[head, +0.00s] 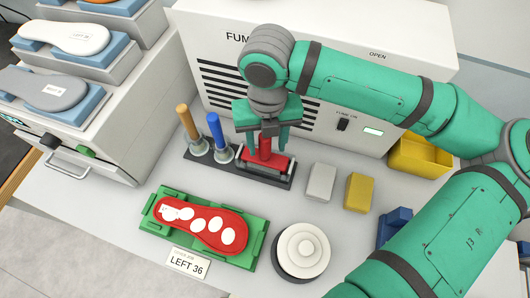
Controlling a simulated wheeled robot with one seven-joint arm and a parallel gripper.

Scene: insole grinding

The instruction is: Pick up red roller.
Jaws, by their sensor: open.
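The red roller (277,164) sits in the right end of a dark rack (236,172), with its red handle (263,147) pointing up. My gripper (266,140) is directly above it, pointing down, with its fingers on either side of the handle. The jaws are open. Whether a finger touches the handle cannot be told from this view, and the gripper partly hides the handle's top.
Orange (187,122) and blue (215,129) handled tools stand left in the rack. A white fume unit (205,50) is close behind. In front are a red insole (213,225) in a green fixture (255,245), grey (321,181) and yellow (359,190) blocks, and a round white disc (302,249).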

